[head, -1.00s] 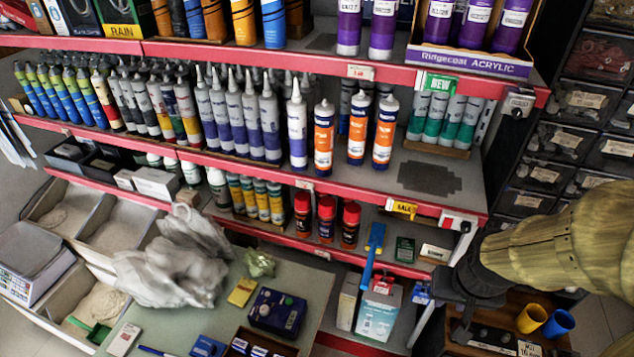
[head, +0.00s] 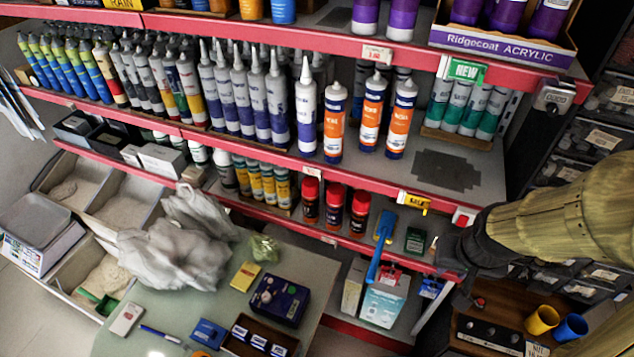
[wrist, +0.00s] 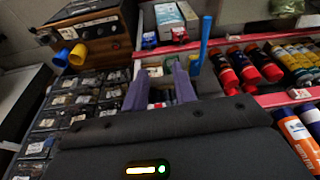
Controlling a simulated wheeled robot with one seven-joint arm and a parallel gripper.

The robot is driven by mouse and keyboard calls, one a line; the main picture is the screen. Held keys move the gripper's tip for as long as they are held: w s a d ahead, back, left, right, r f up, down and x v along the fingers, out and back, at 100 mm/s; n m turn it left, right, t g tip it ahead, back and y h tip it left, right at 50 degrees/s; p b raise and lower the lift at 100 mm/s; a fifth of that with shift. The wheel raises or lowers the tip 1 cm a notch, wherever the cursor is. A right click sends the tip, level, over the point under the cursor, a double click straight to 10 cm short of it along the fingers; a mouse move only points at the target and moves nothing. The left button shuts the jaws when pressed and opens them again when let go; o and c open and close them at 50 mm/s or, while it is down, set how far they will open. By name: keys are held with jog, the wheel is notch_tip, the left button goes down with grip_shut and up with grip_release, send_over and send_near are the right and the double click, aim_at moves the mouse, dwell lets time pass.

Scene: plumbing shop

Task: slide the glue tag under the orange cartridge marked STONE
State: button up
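Three orange-and-white cartridges with blue bases stand on the middle shelf: a left one (head: 334,122), a middle one (head: 371,112) and a right one (head: 401,120). Their lettering is too small to read, so I cannot tell which is marked STONE. Two orange cartridges also show at the right edge of the wrist view (wrist: 298,138). I cannot pick out the glue tag with certainty. My gripper (wrist: 160,85) is open in the wrist view, with small pale items on the lower shelf beyond its fingers. In the head view its dark body is right of that shelf; the fingertips are unclear.
A blue-handled tool (head: 380,247) hangs over the lower edge beside a dark green box (head: 415,240). Red-capped bottles (head: 333,209) stand left. A dark patch of middle shelf (head: 445,170) is bare.

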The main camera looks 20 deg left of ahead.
jog(key=w+a+f+t+b, duration=0.15)
jog(key=w+a, duration=0.25)
jog(key=a, duration=0.4)
jog(key=w+a+f+t+y, duration=0.1)
jog(key=w+a+f+t, duration=0.2)
jog(key=a, duration=0.5)
jog(key=w+a+t+b, duration=0.1)
jog(key=w+a+t, duration=0.2)
jog(key=w+a, duration=0.3)
jog(key=s+a+f+m+t+h+b, duration=0.1)
jog(key=s+a+t+h+b, duration=0.1)
jog(key=s+a+t, duration=0.5)
jog(key=s+a, duration=0.4)
jog(key=a, duration=0.1)
jog(key=shift+h, duration=0.4)
jog(key=shift+a+t, duration=0.15)
jog(key=shift+t, duration=0.1)
jog(key=p, duration=0.5)
send_near(312, 173)
jog(key=w+d, duration=0.3)
jog(key=w, duration=0.3)
jog(key=shift+w+d+r, duration=0.2)
jog(key=shift+w+r, duration=0.05)
jog(key=shift+r, duration=0.2)
